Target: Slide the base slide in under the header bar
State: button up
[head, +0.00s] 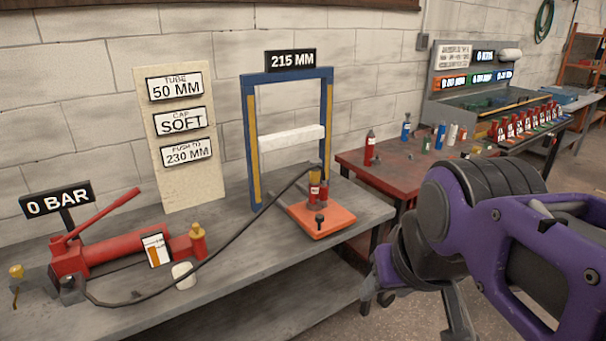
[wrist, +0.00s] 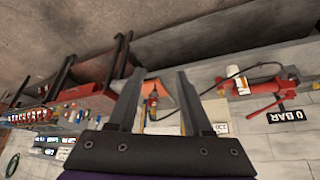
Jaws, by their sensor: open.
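The base slide (head: 335,217) is an orange plate on the grey bench, sticking out in front of a blue upright frame (head: 247,140). A white horizontal bar, likely the header bar (head: 292,137), spans the frame well above the cylinder. My gripper (head: 415,312) is open and empty, right of and nearer than the slide. In the wrist view my gripper (wrist: 157,75) has its fingers apart, with the orange slide (wrist: 185,98) showing beyond.
A red hand pump (head: 125,250) stands at the left, and its black hose (head: 215,243) runs to the cylinder. A red table (head: 395,175) with small bottles stands behind right. Bare bench lies left of the slide.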

aim_at(319, 222)
jog(key=i+j+z, duration=0.15)
jog(key=i, duration=0.4)
jog(key=i+j+z, duration=0.1)
jog(key=i, duration=0.4)
